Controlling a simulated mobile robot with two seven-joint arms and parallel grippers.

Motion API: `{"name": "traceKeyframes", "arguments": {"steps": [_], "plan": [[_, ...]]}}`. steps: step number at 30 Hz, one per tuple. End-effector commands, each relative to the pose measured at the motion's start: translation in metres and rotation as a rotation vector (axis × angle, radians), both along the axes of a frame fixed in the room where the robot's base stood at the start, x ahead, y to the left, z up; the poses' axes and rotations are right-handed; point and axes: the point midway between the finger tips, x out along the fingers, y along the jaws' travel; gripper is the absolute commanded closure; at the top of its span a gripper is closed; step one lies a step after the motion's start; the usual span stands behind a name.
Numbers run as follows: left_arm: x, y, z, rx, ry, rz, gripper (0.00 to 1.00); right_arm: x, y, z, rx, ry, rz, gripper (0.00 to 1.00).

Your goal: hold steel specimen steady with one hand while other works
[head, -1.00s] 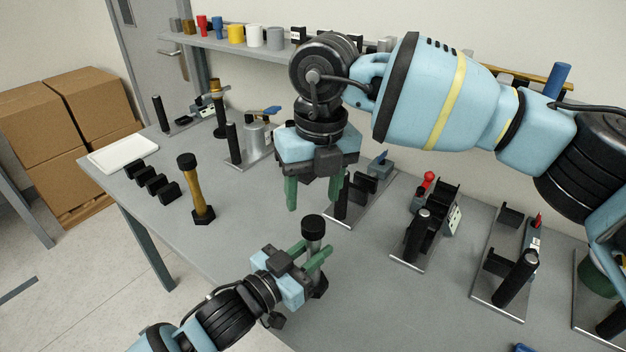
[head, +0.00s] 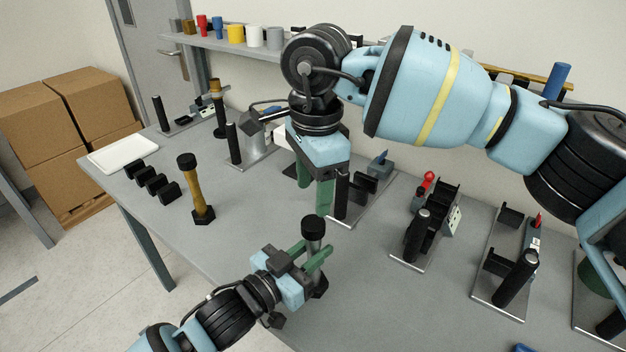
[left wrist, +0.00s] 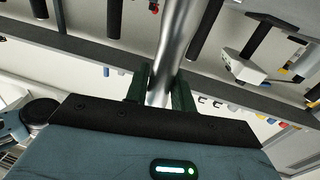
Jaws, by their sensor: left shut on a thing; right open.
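The steel specimen (head: 313,243) is a grey metal bar with black ends. It stands upright near the table's front edge in the head view, and its shiny shaft (left wrist: 176,45) rises between the fingers in the left wrist view. My left gripper (head: 312,252) is shut on it at the shaft; its green fingers (left wrist: 160,88) lie on either side. My right gripper (head: 314,186) is open and empty, pointing down above and behind the specimen, apart from it. The specimen's lower part is partly hidden by my left gripper.
A brass-coloured specimen (head: 195,190) with black ends stands to the left. Several black blocks (head: 152,180) and a white tray (head: 123,153) lie farther left. Fixtures on metal plates (head: 425,225) stand along the back and right. The grey tabletop (head: 250,215) between is clear.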

Motion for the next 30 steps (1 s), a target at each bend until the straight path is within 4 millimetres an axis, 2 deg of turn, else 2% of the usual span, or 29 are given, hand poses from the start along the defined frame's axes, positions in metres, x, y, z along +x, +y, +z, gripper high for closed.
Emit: {"name": "traceKeyframes", "arguments": {"steps": [18,24,30], "plan": [[-0.0006,-0.0004,-0.0012,-0.001,0.004,-0.001,1.00,-0.0004,0.0005,0.0053,-0.023,-0.014,0.981,0.45],[-0.0006,-0.0004,-0.0012,-0.001,0.004,-0.001,1.00,-0.0005,0.0006,0.0063,-0.026,-0.014,1.201,0.45],[-0.0006,-0.0004,-0.0012,-0.001,0.004,-0.001,1.00,-0.0005,0.0004,0.0068,-0.027,-0.014,1.290,0.45]]}}
